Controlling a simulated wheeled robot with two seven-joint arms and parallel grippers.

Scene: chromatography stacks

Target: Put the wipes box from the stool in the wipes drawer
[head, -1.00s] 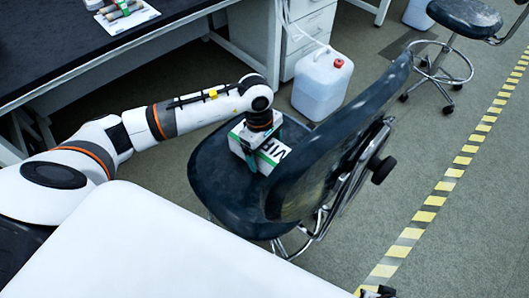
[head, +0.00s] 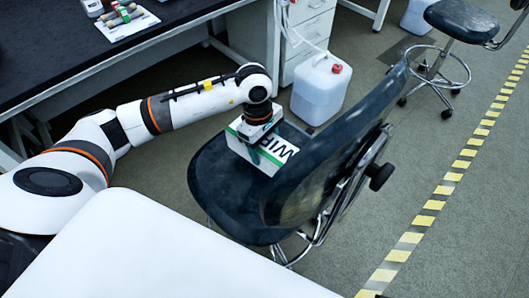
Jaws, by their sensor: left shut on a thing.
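The wipes box (head: 277,151) is white with green edges and dark letters, of which "WIP" shows. It is over the seat of the dark blue stool (head: 220,190), which has a tall backrest. My left gripper (head: 254,152) points down and is shut on the box from above. The box looks slightly raised from the seat; the gap under it is hard to see. My right gripper is not in view. A bank of white drawers (head: 311,33) stands under the bench at the top; I cannot tell which one is the wipes drawer.
A white jug with a red cap (head: 321,88) stands on the floor behind the stool. A dark bench (head: 60,45) with a small tray (head: 128,24) runs along the upper left. Another stool (head: 462,18) is at upper right. Floor right of the stool is clear, with yellow-striped tape (head: 434,205).

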